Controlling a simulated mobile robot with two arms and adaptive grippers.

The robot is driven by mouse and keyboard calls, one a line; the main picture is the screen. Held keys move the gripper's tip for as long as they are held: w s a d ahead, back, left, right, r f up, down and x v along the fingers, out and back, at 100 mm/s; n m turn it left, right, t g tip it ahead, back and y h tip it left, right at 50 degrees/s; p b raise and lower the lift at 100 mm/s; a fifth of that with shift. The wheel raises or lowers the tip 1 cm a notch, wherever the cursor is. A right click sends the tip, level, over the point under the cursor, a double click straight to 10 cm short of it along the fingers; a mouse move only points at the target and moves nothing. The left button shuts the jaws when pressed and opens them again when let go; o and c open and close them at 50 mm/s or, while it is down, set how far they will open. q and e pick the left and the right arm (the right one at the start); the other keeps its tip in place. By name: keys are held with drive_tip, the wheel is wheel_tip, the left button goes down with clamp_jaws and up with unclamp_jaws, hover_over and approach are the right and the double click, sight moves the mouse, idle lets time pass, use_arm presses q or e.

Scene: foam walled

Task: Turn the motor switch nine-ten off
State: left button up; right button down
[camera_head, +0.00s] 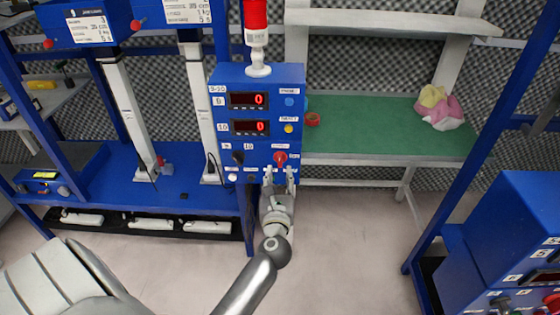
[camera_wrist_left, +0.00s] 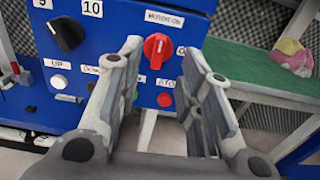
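The blue control panel (camera_head: 265,102) labelled 9-10 has two red displays reading 0. A red rotary switch (camera_head: 280,158) sits low on its right side. In the left wrist view the red switch (camera_wrist_left: 157,48) has a roughly upright ridge and a white label above it, hard to read, ending in "ON". A black rotary knob (camera_head: 238,157) is to its left, also seen in the wrist view (camera_wrist_left: 66,34). My left gripper (camera_head: 279,174) is open and empty just below the red switch, its fingers spread to either side of it in the wrist view. My right gripper is out of view.
Small buttons and labels lie below the switches, including a red button (camera_wrist_left: 165,100). A red beacon (camera_head: 256,22) stands on the panel. A green-topped table (camera_head: 385,128) is to the right, with a cloth (camera_head: 438,107). Another blue panel (camera_head: 515,240) is at lower right.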

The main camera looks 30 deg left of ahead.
sight(280, 160)
use_arm(q)
drive_tip(key=x, duration=0.7)
drive_tip(key=shift+w, duration=0.1)
clamp_jaws()
